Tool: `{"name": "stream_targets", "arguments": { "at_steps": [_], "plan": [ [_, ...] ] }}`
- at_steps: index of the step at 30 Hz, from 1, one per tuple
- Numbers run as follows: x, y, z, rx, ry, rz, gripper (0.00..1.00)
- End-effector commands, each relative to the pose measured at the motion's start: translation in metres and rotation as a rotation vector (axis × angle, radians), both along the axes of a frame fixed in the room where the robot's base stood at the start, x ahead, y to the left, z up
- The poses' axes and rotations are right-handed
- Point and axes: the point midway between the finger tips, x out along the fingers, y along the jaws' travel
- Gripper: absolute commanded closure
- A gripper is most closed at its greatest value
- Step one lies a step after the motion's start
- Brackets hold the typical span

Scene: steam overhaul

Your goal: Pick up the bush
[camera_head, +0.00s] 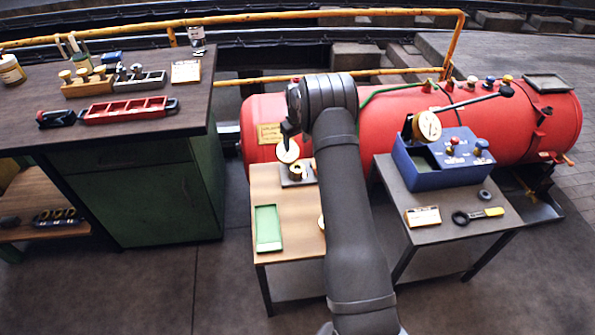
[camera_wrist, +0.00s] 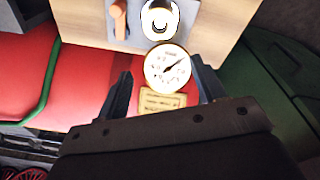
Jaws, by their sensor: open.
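What looks like the bush, a small pale brass ring-shaped piece (camera_head: 296,171), is on a grey plate (camera_head: 285,181) on the small wooden table, in the head view. In the wrist view a bright, gold-edged round piece (camera_wrist: 160,20), likely the same one, shows at the top, beyond my fingertips. My gripper (camera_wrist: 161,68) is open, with a white-faced gauge (camera_wrist: 167,69) seen between its fingers. I cannot tell how far the gauge is from them. In the head view my gripper (camera_head: 289,132) is partly hidden by my wrist, above the table's back edge.
A red boiler (camera_head: 500,125) lies behind the table. A green tray (camera_head: 268,228) sits at the table's front. A blue box (camera_head: 440,165) stands on the right table with a spanner (camera_head: 478,215). The workbench (camera_head: 130,150) at left holds a red rack.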

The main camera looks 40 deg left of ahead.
Motion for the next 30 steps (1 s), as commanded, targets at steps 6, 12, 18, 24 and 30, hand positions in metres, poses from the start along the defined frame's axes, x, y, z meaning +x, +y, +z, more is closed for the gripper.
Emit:
{"name": "stream_targets", "arguments": {
  "at_steps": [6,12,18,24,30],
  "plan": [
    [0.001,-0.008,0.029,-0.078,0.068,0.052,0.37],
    [-0.001,-0.01,0.012,-0.094,0.082,0.059,0.37],
    [-0.001,-0.01,-0.032,-0.093,0.082,0.059,0.37],
    [-0.001,-0.009,-0.072,-0.091,0.081,0.058,0.37],
    [0.0,-0.009,-0.089,-0.089,0.079,0.058,0.37]
  ]
}}
